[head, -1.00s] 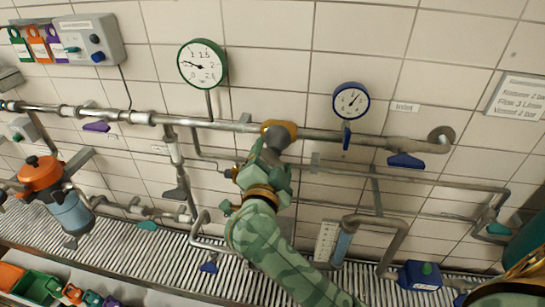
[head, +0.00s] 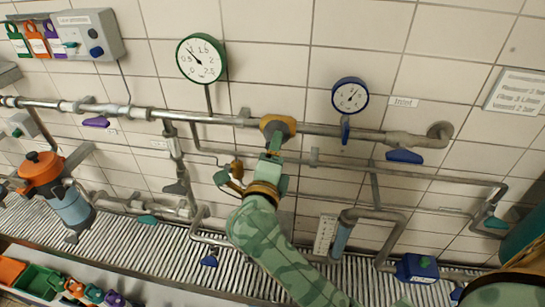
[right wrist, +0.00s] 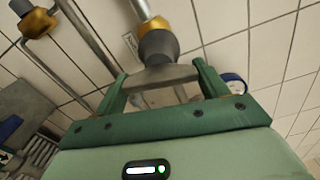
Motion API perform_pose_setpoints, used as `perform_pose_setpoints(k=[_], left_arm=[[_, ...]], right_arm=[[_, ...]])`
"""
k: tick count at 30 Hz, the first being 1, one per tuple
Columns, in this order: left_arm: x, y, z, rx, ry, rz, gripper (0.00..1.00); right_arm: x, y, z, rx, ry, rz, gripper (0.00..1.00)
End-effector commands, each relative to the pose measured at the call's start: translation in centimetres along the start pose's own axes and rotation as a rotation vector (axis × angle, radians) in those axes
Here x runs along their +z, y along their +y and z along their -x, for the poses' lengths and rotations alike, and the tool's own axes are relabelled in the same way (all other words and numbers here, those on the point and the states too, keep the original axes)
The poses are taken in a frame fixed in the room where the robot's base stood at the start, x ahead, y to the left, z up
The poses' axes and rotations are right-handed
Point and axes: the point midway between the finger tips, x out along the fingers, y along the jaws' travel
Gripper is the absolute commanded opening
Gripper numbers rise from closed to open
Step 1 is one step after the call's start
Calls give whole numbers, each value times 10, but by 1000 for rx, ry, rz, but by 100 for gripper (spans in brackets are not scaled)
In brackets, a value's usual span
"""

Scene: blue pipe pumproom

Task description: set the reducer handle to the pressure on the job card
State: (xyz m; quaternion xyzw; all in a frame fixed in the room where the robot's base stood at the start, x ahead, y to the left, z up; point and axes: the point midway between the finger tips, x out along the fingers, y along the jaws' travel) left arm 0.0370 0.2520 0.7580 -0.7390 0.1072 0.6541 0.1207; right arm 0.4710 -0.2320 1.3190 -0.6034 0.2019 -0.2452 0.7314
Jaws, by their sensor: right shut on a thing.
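The reducer has a yellow-brown body (head: 279,124) on the main pipe; it also shows at the top of the right wrist view (right wrist: 153,26). Its grey handle (right wrist: 158,48) flares into a wide bar between my green fingers. My right gripper (head: 273,150) is shut on that handle, below the pipe. The green-rimmed gauge (head: 201,59) stands above left of the reducer, its needle pointing up and left. The blue-rimmed gauge (head: 350,96) is to the right. The job card (head: 516,94) is on the right wall; its small text is hard to read. My left gripper is not in view.
Blue-handled valves (head: 404,156) and thinner pipes lie right of the arm. An orange-topped filter (head: 41,170) hangs at left, and a control box (head: 92,37) at upper left.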

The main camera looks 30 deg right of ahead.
Motion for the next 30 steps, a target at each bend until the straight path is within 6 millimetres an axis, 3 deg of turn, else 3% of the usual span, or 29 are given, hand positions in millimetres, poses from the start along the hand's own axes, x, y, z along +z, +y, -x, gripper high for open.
perform_pose_setpoints(k=[15,30], left_arm=[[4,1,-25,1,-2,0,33],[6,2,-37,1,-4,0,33]], right_arm=[[0,5,0,1,0,-451,50],[1,3,0,1,0,-645,50]])
